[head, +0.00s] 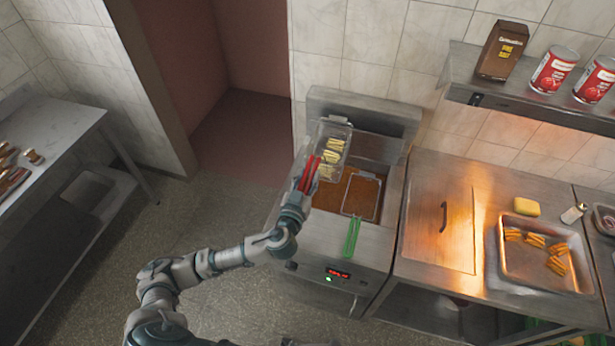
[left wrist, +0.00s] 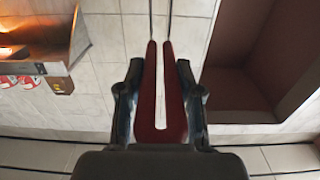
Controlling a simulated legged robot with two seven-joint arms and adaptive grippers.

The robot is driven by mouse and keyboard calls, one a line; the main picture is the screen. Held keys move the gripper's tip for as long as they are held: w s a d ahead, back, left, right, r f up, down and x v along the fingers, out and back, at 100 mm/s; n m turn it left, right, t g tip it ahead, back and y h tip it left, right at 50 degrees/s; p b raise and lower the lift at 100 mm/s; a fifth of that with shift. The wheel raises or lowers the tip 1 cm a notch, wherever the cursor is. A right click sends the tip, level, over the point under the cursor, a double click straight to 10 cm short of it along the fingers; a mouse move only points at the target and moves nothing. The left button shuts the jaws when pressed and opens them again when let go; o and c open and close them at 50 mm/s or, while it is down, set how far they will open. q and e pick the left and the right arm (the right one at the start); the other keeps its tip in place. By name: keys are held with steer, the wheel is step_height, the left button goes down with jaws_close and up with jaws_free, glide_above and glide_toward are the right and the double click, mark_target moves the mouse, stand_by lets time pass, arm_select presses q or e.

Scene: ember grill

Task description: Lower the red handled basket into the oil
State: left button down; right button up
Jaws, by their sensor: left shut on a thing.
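The red handled basket (head: 333,141) is a wire basket holding several pale pieces, raised above the left part of the fryer (head: 330,240). My left gripper (head: 304,187) is shut on its red handle (head: 311,172). In the left wrist view the red handle (left wrist: 152,92) lies between the two dark fingers, and its wires run up out of the picture. Brown oil (head: 326,197) shows in the fryer well below the basket. My right gripper is not in view.
A green handled basket (head: 352,238) sits in the right part of the oil. A metal counter with a hatch (head: 440,225) and a tray of fried pieces (head: 508,272) adjoins on the right. A shelf (head: 535,105) with cans overhangs it. A side table (head: 50,150) stands at left.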

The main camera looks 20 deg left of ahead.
arm_select(q)
steer(key=shift+s+a+r, duration=0.1)
steer(key=shift+s, duration=2.3)
